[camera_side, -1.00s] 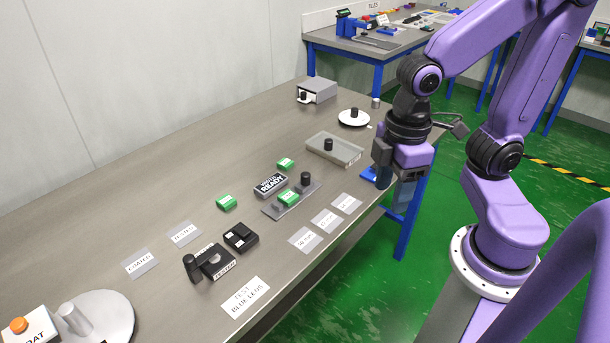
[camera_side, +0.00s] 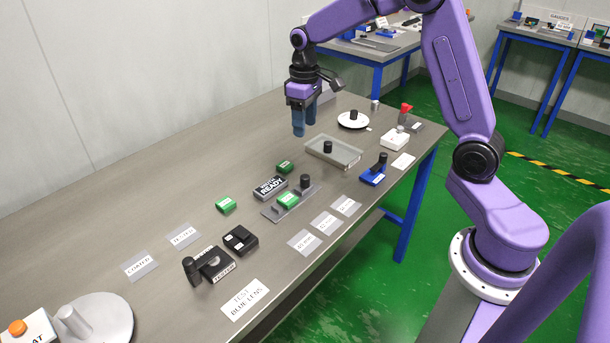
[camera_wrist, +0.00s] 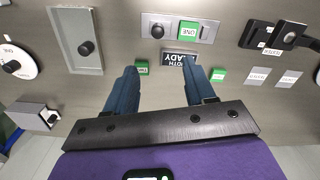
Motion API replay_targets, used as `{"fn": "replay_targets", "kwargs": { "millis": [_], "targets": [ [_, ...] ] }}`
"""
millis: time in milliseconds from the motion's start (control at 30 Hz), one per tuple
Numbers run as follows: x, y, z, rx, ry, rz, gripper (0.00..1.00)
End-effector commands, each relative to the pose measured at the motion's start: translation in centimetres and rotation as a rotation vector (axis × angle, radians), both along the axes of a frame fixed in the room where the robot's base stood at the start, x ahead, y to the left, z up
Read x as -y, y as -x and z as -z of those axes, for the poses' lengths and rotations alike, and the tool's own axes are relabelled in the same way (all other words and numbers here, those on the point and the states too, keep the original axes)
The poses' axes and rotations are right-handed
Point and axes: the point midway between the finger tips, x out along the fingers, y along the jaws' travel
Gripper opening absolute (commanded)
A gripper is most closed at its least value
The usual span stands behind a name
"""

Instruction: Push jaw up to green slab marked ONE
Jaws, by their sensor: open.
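The green slab marked ONE (camera_side: 288,200) lies on a small grey metal fixture near the middle of the bench. The sliding jaw with its black knob (camera_side: 305,180) stands on the same fixture beside the slab. In the wrist view the jaw's knob (camera_wrist: 157,31) is left of the green ONE slab (camera_wrist: 188,31), with a narrow gap seeming to show between jaw and slab. My gripper (camera_side: 299,132) is raised above the bench, behind the fixture. In the wrist view my gripper (camera_wrist: 162,72) has its blue fingers spread, with nothing held between them.
A black sign ending in READY (camera_side: 270,187) lies close behind the fixture. Two more green slabs (camera_side: 226,205) (camera_side: 285,166) flank it. A grey tray with a black knob (camera_side: 328,147) stands to the right. The bench's back left is clear.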

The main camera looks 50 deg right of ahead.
Motion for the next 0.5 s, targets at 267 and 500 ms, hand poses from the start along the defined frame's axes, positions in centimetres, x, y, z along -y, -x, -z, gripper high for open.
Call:
{"fn": "replay_targets", "kwargs": {
  "millis": [267,500],
  "targets": [
    [0.5,-0.2,2.2,-0.003,0.0,0.011,0.54],
    [0.5,-0.2,6.6,-0.004,0.0,0.01,0.54]
  ]
}}
